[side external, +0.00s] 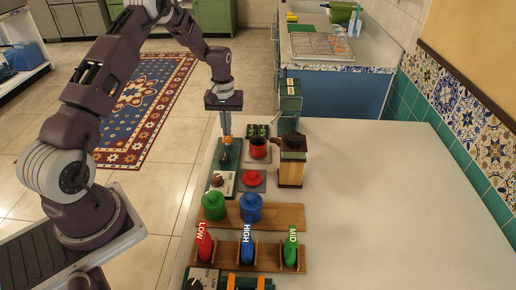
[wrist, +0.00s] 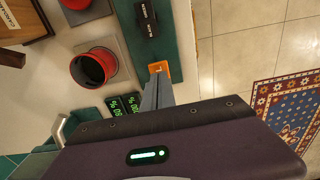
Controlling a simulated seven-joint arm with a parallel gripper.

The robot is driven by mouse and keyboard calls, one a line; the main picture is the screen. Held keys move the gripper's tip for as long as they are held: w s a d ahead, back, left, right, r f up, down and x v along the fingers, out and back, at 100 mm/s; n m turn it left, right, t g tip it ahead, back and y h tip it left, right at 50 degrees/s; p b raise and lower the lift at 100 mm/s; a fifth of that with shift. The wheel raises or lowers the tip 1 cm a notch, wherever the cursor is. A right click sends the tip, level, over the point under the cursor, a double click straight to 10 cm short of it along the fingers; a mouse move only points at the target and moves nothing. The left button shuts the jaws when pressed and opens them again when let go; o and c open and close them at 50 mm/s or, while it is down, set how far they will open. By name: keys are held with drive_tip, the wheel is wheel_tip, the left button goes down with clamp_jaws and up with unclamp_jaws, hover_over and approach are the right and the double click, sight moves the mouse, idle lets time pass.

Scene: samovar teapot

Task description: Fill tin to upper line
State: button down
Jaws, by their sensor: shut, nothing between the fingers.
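The red tin (side external: 258,148) stands upright with an open, dark top on a grey plate. In the wrist view the tin (wrist: 94,67) shows from above; any line or fill level inside is too dark to make out. A display with green digits (wrist: 125,105) sits beside it. My gripper (side external: 227,138) points down, left of the tin and apart from it, over a dark teal panel (wrist: 180,50). In the wrist view its closed fingers (wrist: 158,80) end at a small orange piece (wrist: 159,68); I cannot tell whether they touch it.
A wooden box with a dark top (side external: 291,168) and a green machine (side external: 290,95) stand right of and behind the tin. The counter's right side is clear.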

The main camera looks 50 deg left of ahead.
drive_tip(key=shift+f, duration=0.1)
idle(0.3)
drive_tip(key=shift+f, duration=0.95)
idle(1.1)
idle(2.7)
drive_tip(key=shift+r, duration=2.7)
drive_tip(key=s+d+r+m+t, duration=0.15)
drive_tip(key=s+d+r, duration=0.35)
drive_tip(key=r, duration=0.5)
drive_tip(key=s+d+r+m+t, duration=0.1)
drive_tip(key=s+d+r+m, duration=0.2)
drive_tip(key=d+r, duration=0.65)
drive_tip(key=s+d+r+m+t, duration=0.1)
drive_tip(key=s+d, duration=0.1)
drive_tip(key=s, duration=0.5)
drive_tip(key=s+d+r+m+t, duration=0.1)
drive_tip(key=s+d+r+m, duration=0.1)
drive_tip(key=s, duration=0.5)
drive_tip(key=s+d+r+m+t, duration=0.1)
drive_tip(key=s+d+r, duration=0.1)
drive_tip(key=s, duration=0.5)
drive_tip(key=shift+d, duration=0.85)
